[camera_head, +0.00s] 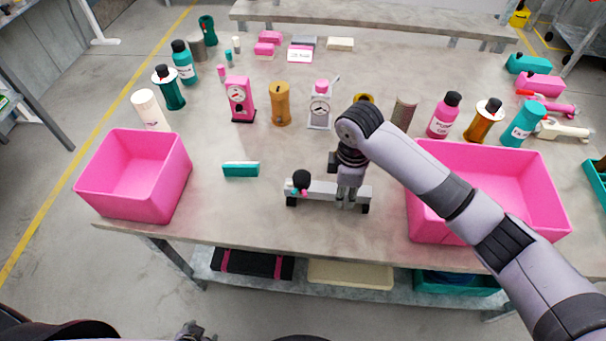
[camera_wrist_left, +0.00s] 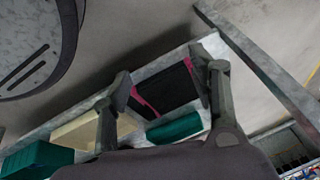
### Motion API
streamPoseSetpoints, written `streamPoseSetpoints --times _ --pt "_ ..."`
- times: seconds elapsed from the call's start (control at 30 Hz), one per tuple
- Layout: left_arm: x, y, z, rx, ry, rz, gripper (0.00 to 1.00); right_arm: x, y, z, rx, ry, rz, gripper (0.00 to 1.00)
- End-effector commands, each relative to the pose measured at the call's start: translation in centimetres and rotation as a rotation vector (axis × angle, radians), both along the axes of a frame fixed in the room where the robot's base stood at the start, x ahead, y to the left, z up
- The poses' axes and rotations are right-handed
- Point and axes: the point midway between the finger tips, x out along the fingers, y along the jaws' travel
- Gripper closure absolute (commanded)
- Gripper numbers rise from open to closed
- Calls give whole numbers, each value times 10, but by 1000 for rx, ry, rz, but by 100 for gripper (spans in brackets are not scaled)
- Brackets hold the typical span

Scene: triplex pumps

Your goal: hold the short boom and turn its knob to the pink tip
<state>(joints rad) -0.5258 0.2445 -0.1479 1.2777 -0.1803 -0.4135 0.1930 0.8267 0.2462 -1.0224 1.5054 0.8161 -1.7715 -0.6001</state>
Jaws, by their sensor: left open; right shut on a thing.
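The short boom (camera_head: 325,188) is a light grey bar on dark feet near the front edge of the table. A black round knob (camera_head: 301,179) stands at its left end, with small pink and teal bits beside it. Which tip the knob points to is too small to tell. My right gripper (camera_head: 347,198) is shut on the boom, right of its middle, from above. My left gripper (camera_head: 192,332) is low at the bottom edge, in front of the table and far from the boom. In the left wrist view its fingers (camera_wrist_left: 170,88) are apart and empty.
Pink bins stand at the left (camera_head: 160,200) and right (camera_head: 435,215) of the table. A teal block (camera_head: 240,170) lies left of the boom. Bottles and gauges line the back. The lower shelf holds a black case (camera_head: 252,264) and a cream box (camera_head: 350,274).

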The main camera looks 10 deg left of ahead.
Motion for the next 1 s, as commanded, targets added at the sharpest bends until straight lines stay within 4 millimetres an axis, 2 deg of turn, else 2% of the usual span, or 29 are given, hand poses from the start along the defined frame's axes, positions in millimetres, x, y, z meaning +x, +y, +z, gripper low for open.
streamPoseSetpoints --times 0.03,0.13,0.3,0.47,0.63,0.77,0.87,0.93,1.0 --pt "10 6 17 14 -33 -7 45 0 0 1 1 -1 0 100" --pt "31 14 52 39 -94 -15 45 0 0 1 1 -1 0 100" --pt "62 21 119 76 -202 -30 45 0 0 1 1 -1 0 100" --pt "86 19 189 100 -312 -45 45 0 0 1 1 -1 0 100" --pt "105 8 258 103 -419 -57 45 0 0 1 1 -1 0 100" --pt "118 -8 305 81 -494 -65 45 0 0 1 1 -1 0 100" --pt "131 -30 341 32 -557 -73 45 0 0 1 1 -1 0 100" --pt "148 -59 368 -45 -611 -88 45 0 0 0 1 -1 0 100" --pt "161 -86 383 -120 -642 -111 45 0 0 0 1 -1 0 100"
